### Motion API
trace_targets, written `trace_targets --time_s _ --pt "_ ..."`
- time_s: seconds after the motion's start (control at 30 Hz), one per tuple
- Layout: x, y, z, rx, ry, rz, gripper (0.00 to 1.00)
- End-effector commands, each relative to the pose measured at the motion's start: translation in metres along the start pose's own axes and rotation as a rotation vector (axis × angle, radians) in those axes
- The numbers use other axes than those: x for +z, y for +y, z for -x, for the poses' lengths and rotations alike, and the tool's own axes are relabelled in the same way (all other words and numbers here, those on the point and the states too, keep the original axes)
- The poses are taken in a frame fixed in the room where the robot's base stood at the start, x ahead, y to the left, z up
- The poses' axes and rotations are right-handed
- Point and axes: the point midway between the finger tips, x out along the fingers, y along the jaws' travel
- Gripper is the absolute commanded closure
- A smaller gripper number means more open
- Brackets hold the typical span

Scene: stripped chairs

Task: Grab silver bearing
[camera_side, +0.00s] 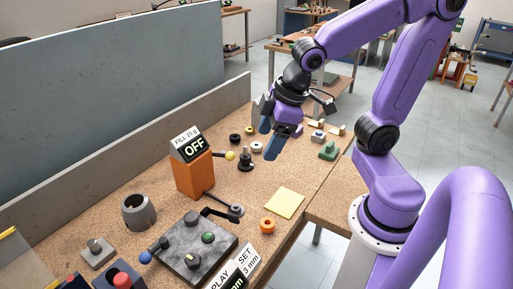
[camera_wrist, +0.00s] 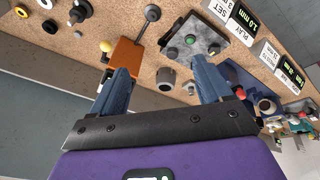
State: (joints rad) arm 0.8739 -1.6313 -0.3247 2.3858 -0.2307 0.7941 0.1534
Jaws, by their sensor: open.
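A small pale, silvery ring with a dark centre (camera_side: 257,147) lies on the cork-topped bench in the side view, and looks like the silver bearing. A pale ring also shows at the top left edge of the wrist view (camera_wrist: 45,4). My gripper (camera_side: 268,144) has its blue fingers apart and empty, above the bench near that ring in the side view. In the wrist view my gripper (camera_wrist: 160,68) has nothing between its fingertips but bench, with a grey hollow cylinder (camera_wrist: 166,77) beyond; the ring is well off to the upper left.
Black (camera_side: 235,138) and yellow-black (camera_side: 249,130) rings lie close by, with a black knobbed post (camera_side: 246,160). An orange box with an OFF display (camera_side: 194,172), a dark control plate (camera_side: 192,250) and an orange ring (camera_side: 267,225) stand nearer. A low wall (camera_side: 120,165) runs along the back.

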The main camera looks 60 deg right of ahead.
Motion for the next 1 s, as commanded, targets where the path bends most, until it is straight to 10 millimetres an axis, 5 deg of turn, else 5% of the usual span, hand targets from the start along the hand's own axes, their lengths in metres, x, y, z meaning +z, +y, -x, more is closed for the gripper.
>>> trace_targets --time_s 0.3,0.6,0.8,1.0 --pt "-0.025 0.130 -0.025 0.229 0.232 -0.294 0.22" --pt "0.002 0.235 -0.029 0.358 0.426 -0.470 0.22" --pt "0.036 0.280 -0.026 0.380 0.535 -0.556 0.22" --pt "0.066 0.300 -0.022 0.369 0.611 -0.617 0.22"
